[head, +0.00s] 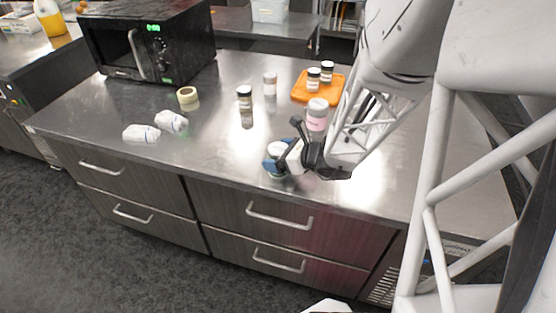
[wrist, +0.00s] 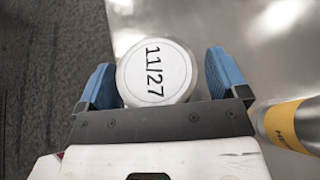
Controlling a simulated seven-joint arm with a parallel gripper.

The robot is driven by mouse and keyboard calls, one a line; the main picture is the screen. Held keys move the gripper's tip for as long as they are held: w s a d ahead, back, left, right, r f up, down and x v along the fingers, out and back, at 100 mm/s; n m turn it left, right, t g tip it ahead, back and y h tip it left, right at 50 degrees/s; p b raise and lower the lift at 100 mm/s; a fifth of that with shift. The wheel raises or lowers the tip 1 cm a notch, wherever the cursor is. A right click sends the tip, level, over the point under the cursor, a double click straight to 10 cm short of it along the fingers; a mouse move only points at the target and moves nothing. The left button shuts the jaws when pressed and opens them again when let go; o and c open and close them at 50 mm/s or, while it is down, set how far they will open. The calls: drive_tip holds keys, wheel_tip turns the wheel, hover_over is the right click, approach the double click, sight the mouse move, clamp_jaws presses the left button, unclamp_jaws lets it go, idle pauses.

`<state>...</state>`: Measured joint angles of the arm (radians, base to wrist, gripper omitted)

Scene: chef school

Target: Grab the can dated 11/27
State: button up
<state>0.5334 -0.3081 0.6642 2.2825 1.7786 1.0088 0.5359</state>
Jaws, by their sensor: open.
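The can dated 11/27 (wrist: 156,72) shows its white round lid with black writing in the wrist view. It stands between the two blue fingers of my gripper (wrist: 160,82), which are open, one on each side of the lid. In the head view, the white top of this can (head: 277,148) shows at my gripper (head: 274,168) near the counter's front edge. Most of its body is hidden there by my gripper.
A pink-labelled jar (head: 317,115) stands just behind my gripper. An orange tray (head: 303,90) holds dark-lidded jars (head: 313,79). The counter's middle is mostly clear.

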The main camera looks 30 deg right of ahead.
drive_tip(key=shift+c, duration=0.2)
drive_tip(key=c, duration=1.1)
drive_tip(key=shift+c, duration=0.2)
drive_tip(key=shift+r, duration=0.2)
wheel_tip(320, 180, up, 10)
drive_tip(key=shift+f, duration=0.15)
idle(0.6)
